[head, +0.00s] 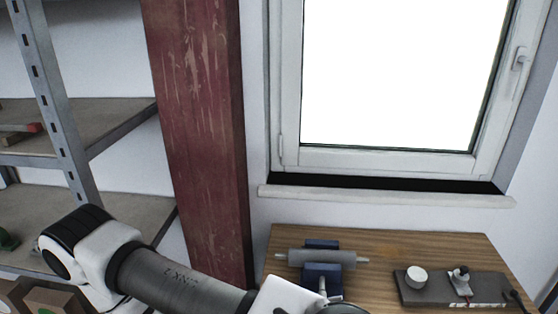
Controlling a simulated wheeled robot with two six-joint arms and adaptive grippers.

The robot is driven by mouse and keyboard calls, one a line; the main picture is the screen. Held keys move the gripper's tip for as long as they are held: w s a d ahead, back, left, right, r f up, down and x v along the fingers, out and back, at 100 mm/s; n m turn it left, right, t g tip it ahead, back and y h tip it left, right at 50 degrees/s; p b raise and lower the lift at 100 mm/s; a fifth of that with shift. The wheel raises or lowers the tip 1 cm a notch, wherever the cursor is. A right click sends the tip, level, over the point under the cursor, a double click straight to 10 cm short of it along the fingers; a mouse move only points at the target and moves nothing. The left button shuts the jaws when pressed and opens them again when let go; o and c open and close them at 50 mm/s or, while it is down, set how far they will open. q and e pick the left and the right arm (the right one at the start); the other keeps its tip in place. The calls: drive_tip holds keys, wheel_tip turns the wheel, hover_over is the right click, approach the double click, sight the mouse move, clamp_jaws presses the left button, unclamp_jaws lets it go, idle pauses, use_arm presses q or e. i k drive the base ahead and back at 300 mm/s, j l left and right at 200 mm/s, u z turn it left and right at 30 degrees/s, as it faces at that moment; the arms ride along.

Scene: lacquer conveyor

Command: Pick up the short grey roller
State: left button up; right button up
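A short grey roller (335,258) with thin shaft ends lies level near the back left of a wooden table (420,247). A blue block (322,244) shows behind it and another blue block (320,273) in front of it. I cannot tell exactly how the roller rests on them. One of my arms crosses the lower left of the head view and reaches the bottom edge just in front of the roller. Neither of my grippers' fingers show in the head view.
A dark grey power strip (430,292) with a white round piece (416,277), a plug (460,280) and a cable lies at the table's right. A worn red post (205,130) and metal shelving (60,120) stand left. A window (400,75) is behind.

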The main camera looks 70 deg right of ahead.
sight(296, 257)
drive_tip(key=z, duration=2.6)
